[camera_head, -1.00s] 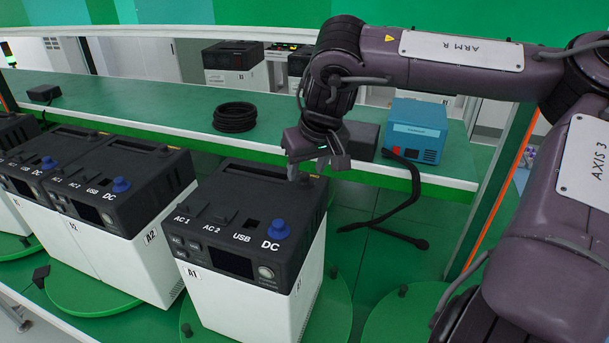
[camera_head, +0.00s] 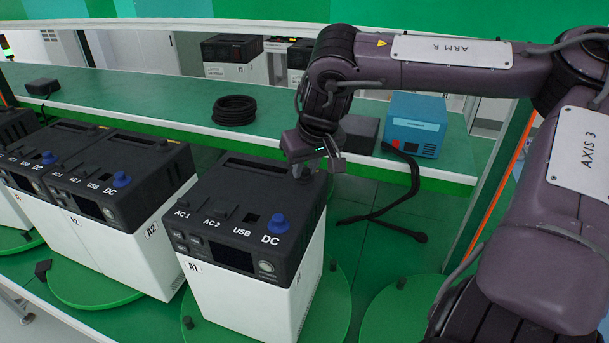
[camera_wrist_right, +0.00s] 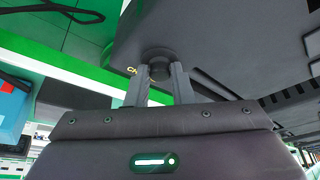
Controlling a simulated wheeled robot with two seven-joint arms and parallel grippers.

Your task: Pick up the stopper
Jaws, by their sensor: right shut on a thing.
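The power unit labelled A1 (camera_head: 255,290) stands in front, white below with a dark top. My right gripper (camera_head: 315,172) is at the rear right part of that top. In the right wrist view, the gripper (camera_wrist_right: 159,76) is shut on a small dark round stopper (camera_wrist_right: 158,56), one finger on each side. The stopper is at the unit's dark top; I cannot tell whether it is seated or just clear of it. In the head view the gripper hides the stopper. My left gripper is out of view.
A unit labelled A2 (camera_head: 115,248) stands to the left on its green turntable. A coiled black cable (camera_head: 234,110), a dark box (camera_head: 358,135) and a blue device (camera_head: 414,124) sit on the green shelf behind. A loose black cable (camera_head: 385,214) hangs right of A1.

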